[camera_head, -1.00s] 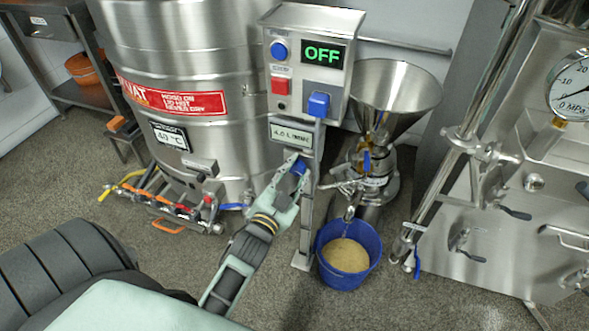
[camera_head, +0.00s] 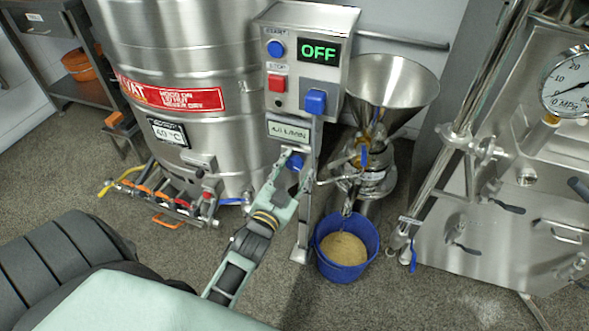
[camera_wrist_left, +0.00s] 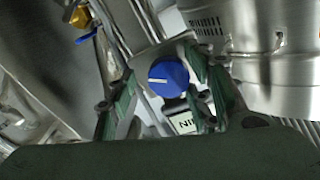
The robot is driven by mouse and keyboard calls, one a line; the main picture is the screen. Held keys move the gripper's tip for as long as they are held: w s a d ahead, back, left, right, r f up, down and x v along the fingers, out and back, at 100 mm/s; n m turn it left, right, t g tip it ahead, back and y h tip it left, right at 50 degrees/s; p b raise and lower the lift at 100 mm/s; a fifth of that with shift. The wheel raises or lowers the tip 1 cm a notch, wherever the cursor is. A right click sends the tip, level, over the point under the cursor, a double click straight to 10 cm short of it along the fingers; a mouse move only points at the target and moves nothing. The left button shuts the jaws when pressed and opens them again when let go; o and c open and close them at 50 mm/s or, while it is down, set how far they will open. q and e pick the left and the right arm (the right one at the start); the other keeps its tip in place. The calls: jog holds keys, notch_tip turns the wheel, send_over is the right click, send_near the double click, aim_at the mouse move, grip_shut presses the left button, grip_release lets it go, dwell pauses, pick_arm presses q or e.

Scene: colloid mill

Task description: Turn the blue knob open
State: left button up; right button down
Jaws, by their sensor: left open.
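The round blue knob (camera_head: 296,162) is on the metal post, just below a white label plate (camera_head: 289,131). In the left wrist view the blue knob (camera_wrist_left: 168,77) faces the camera and shows a white pointer mark. My left gripper (camera_head: 288,160) is at the knob, and its arm comes up from below. In the left wrist view the fingers of the left gripper (camera_wrist_left: 163,88) are open, one on each side of the knob. Whether they touch it I cannot tell. My right gripper is not in view.
Above the post is a control box (camera_head: 341,79) with a display reading OFF, a red button and blue controls. A steel tank (camera_head: 190,60) stands at left. A steel funnel (camera_head: 392,88) and a blue bucket (camera_head: 348,273) are at right. A panel with a gauge (camera_head: 572,82) is far right.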

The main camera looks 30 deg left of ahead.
pick_arm(q)
jog(key=s+d, duration=0.2)
jog(key=s, duration=0.9)
jog(key=shift+s, duration=0.4)
jog(key=shift+f, duration=0.1)
